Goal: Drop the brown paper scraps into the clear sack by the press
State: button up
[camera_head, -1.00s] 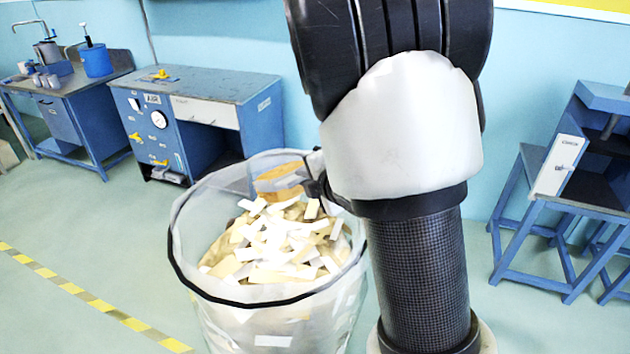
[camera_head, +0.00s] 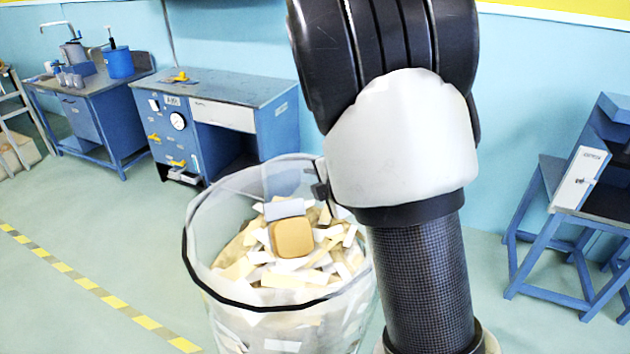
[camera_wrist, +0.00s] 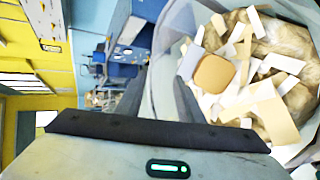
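The clear sack (camera_head: 200,290) stands open with a dark band round its rim, filled with pale and white paper strips and some brown crumpled paper. A rounded brown piece (camera_head: 292,238) with a grey part (camera_head: 285,208) is inside the sack's mouth, on or just above the strips; I cannot tell if it touches them. The brown piece also shows in the wrist view (camera_wrist: 213,74). My gripper (camera_wrist: 158,92) is at the sack's rim with its dark fingers apart, nothing between them. In the head view my arm hides most of it.
A blue workbench (camera_head: 225,90) with a gauge stands behind the sack. Another bench (camera_head: 100,95) with a blue pot is at the far left. A blue stand (camera_head: 560,235) is at the right. Yellow-striped tape (camera_head: 95,290) crosses the open floor at left.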

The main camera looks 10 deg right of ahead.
jog(key=shift+s, duration=0.1)
jog(key=s+d+r+m+h+b, duration=0.1)
jog(key=s+d+r+m, duration=0.25)
jog(key=s, duration=0.35)
jog(key=s+d+r+m+g+h+b, duration=0.1)
jog(key=s+d+r+m+h, duration=0.1)
jog(key=s+d+r+m, duration=0.3)
jog(key=s+d+r+m+h+b, duration=0.1)
jog(key=s+r+m, duration=0.2)
jog(key=s, duration=0.5)
jog(key=s+a+f+m+g+y+p, duration=0.1)
jog(key=s+a+m+g, duration=0.4)
jog(key=s+m, duration=0.6)
jog(key=shift+s+a, duration=0.8)
jog(key=shift+a, duration=0.05)
